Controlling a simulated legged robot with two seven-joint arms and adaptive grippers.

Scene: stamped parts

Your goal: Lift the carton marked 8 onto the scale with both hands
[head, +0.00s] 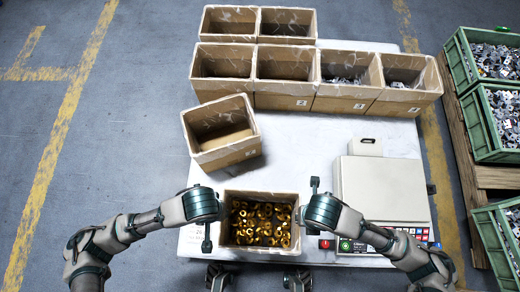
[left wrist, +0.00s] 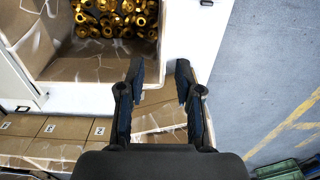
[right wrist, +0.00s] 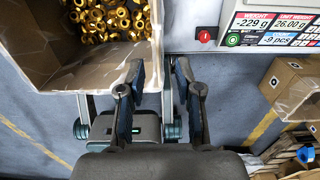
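An open carton (head: 260,252) holding brass-coloured parts stands at the table's near edge; no number is readable on it. My left gripper (left wrist: 160,76) is open and empty beside its left side. My right gripper (right wrist: 159,72) is open and empty beside its right side, with one finger close to the wall. Whether either touches the carton I cannot tell. Part of the carton also shows in the left wrist view (left wrist: 95,68) and right wrist view (right wrist: 95,58). The scale (head: 385,188) has a bare beige platform, right of the carton. Its display (right wrist: 258,22) reads -229 g.
Numbered cartons (head: 285,102) stand in rows at the table's back, some empty, some with grey parts. A tilted carton (head: 222,153) stands left of centre. A small box (head: 365,147) sits behind the scale. Green crates (head: 497,118) stand at right. The table's middle (head: 295,150) is clear.

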